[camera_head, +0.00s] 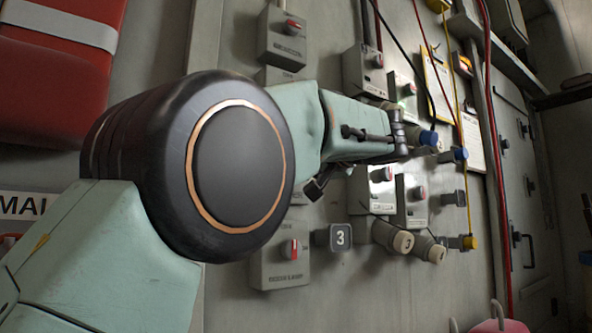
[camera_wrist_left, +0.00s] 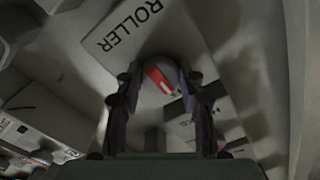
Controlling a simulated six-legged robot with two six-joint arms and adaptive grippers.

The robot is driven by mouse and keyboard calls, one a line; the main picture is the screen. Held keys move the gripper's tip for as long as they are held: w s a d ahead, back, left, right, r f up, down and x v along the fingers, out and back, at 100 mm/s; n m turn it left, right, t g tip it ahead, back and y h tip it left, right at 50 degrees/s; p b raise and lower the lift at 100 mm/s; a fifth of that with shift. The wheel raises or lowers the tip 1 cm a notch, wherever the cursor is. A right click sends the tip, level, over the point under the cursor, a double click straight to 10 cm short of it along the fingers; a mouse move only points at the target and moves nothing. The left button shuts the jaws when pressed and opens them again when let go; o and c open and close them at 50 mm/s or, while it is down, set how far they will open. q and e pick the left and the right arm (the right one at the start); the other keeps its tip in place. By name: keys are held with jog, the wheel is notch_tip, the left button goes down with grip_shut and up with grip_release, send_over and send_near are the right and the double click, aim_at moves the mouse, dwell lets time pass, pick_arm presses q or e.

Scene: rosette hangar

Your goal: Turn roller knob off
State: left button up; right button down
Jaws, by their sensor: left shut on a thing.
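The roller knob (camera_wrist_left: 160,78) is a round grey knob with a red bar and a white mark, seen in the left wrist view. It sits on a pale box (camera_wrist_left: 190,38) labelled ROLLER. My left gripper (camera_wrist_left: 160,90) has one finger on each side of the knob and is shut on it. In the head view my left arm reaches from the left to the wall panel, and the left gripper (camera_head: 405,138) is small and partly hidden there. I cannot make out the roller knob in the head view. My right gripper is not in view.
Other switch boxes surround the arm: a beacon box (camera_head: 283,42) above, a box with a red-marked knob (camera_head: 292,249) below, and white boxes (camera_head: 372,190) near the gripper. Cables with blue (camera_head: 428,138) and yellow plugs (camera_head: 470,243) hang close to it. A door stands at the right.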

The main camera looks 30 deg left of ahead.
pick_arm(q)
jog(key=shift+r, duration=0.3)
jog(key=o, duration=1.2)
jog(key=shift+f, duration=0.2)
jog(key=shift+v, duration=3.8)
